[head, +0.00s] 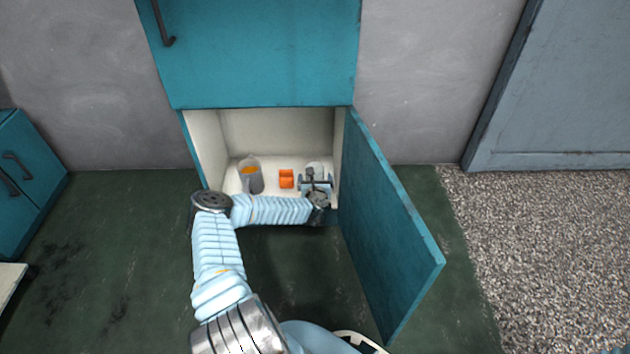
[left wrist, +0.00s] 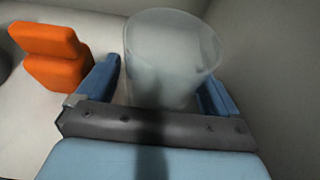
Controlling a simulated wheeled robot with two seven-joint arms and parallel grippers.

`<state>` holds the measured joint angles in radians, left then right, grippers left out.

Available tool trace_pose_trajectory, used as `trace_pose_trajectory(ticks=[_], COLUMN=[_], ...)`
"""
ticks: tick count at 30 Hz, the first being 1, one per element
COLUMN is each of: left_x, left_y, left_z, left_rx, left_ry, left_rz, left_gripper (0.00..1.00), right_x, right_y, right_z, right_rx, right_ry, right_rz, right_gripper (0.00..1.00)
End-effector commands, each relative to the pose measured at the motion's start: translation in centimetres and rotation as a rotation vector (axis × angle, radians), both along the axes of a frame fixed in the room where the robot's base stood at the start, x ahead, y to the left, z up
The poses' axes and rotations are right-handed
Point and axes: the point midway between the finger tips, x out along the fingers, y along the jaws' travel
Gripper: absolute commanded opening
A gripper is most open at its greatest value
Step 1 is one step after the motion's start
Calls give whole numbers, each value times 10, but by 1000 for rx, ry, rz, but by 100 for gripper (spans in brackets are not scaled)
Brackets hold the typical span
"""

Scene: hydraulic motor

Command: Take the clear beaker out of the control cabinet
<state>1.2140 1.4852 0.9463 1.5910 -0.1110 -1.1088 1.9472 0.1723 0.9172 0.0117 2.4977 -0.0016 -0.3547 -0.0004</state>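The clear beaker (left wrist: 168,62) stands upright inside the open lower cabinet (head: 210,150), near its right wall. In the head view the beaker (head: 316,167) shows only in part, behind my left gripper (head: 316,180). In the left wrist view the blue fingers of my left gripper (left wrist: 160,88) are apart, one on each side of the beaker's lower part. A narrow gap shows at the left finger; contact at the right finger is unclear. My right gripper is not in view.
An orange block (head: 286,178) stands left of the beaker, also in the left wrist view (left wrist: 50,55). A grey jug (head: 251,174) with orange on it stands farther left. The cabinet door (head: 390,230) hangs open on the right. The upper door (head: 260,50) is shut.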

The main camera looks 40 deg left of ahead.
Motion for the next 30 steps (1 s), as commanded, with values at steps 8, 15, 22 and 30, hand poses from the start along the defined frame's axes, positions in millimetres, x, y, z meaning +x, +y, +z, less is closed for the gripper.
trace_pose_trajectory(ticks=[8,15,22,30], left_x=[0,0,0,0], left_y=[0,0,1,0], left_z=[0,0,22,79], left_rx=[0,0,3,2], left_ry=[0,0,-2,-1], left_rz=[0,0,0,0], left_gripper=[53,39,39,39], right_x=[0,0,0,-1], right_y=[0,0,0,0], right_z=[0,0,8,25], right_rx=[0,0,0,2], right_ry=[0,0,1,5], right_rz=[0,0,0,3], right_gripper=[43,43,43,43])
